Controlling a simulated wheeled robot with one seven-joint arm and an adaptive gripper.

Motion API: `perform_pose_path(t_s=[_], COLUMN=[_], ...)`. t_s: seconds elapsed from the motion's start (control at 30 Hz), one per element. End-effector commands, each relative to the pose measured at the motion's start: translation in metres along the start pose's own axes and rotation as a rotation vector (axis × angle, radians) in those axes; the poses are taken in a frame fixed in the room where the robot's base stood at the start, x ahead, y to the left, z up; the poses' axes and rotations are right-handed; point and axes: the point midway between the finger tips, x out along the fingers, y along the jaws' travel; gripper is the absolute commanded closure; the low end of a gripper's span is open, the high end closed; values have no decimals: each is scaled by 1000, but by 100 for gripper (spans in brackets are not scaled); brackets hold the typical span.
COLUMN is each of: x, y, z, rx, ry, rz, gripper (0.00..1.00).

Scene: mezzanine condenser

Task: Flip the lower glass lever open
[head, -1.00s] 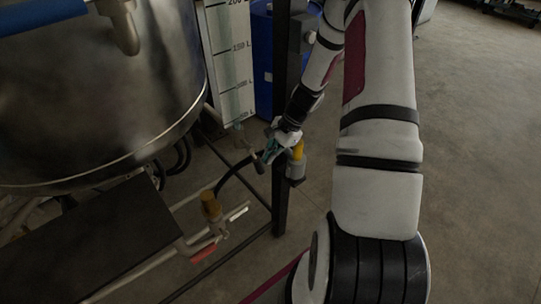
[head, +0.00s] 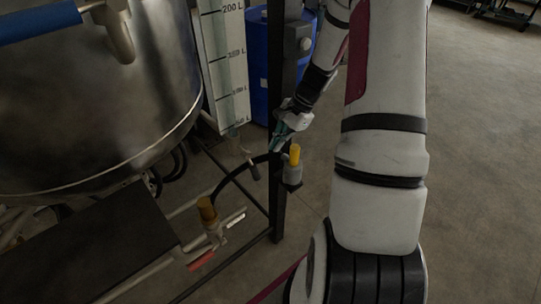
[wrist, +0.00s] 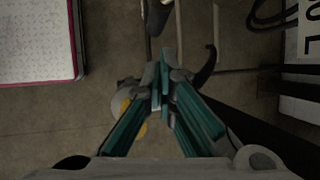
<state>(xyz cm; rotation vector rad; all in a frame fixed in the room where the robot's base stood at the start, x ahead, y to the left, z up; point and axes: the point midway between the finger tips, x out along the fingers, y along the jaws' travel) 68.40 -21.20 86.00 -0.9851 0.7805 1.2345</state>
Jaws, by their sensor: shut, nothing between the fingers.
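In the head view the white sight-glass scale (head: 225,70) with litre marks stands beside the steel tank. Below its lower end a small grey lever-like piece (head: 254,169) hangs at a tilt; I take it for the lower glass lever, but it is small and dark. My gripper (head: 278,142) is just above and right of it, apart from it in the picture. In the wrist view the teal fingers of my gripper (wrist: 160,92) are together with nothing between them. A grey rounded rod end (wrist: 157,17) shows beyond the fingertips; I cannot tell whether it is the lever.
A yellow-topped valve (head: 294,158) sits on the dark post (head: 279,210), close under my gripper. Another yellow-topped valve (head: 207,209) and a red handle (head: 202,260) are lower left. A black hose (head: 232,177) curves between. A blue drum (head: 257,80) stands behind. Floor at right is open.

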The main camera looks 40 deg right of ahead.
Motion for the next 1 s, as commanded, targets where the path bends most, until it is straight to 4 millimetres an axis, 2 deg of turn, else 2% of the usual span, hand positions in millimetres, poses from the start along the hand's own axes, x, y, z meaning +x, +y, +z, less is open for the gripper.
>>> perform_pose_path(t_s=[0.1, 0.3, 1.0], x=[-19, -33, -34], y=[0, 0, 0], z=[-1, 0, 0], rx=[0, -1, 0], ry=[2, 0, 0], rz=[-1, 0, 1], gripper=[100, 100, 100])
